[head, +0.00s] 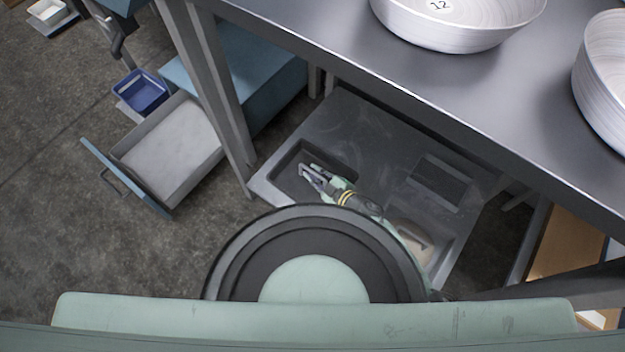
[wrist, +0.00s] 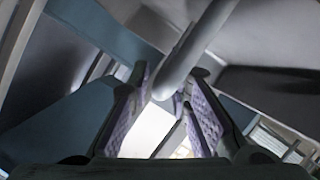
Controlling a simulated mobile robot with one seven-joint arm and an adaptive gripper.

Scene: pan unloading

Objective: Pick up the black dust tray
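My gripper (head: 311,173) is low under the metal table, over a dark rectangular recess (head: 286,180) in a dark grey slab. Its fingers stand apart in the wrist view (wrist: 165,115), with purple pads facing each other. A rounded grey bar (wrist: 195,50) crosses in front of and partly between the fingers; I cannot tell whether they touch it. A second dark rectangular panel (head: 440,181) lies farther right on the slab. I cannot tell for sure which dark part is the black dust tray.
The metal table (head: 330,32) overhangs the arm and carries two white bowls (head: 460,22). A table leg (head: 215,90) stands left of the gripper. An open drawer (head: 172,150) and a blue bin (head: 141,92) are farther left. Bare floor (head: 50,200) is at the far left.

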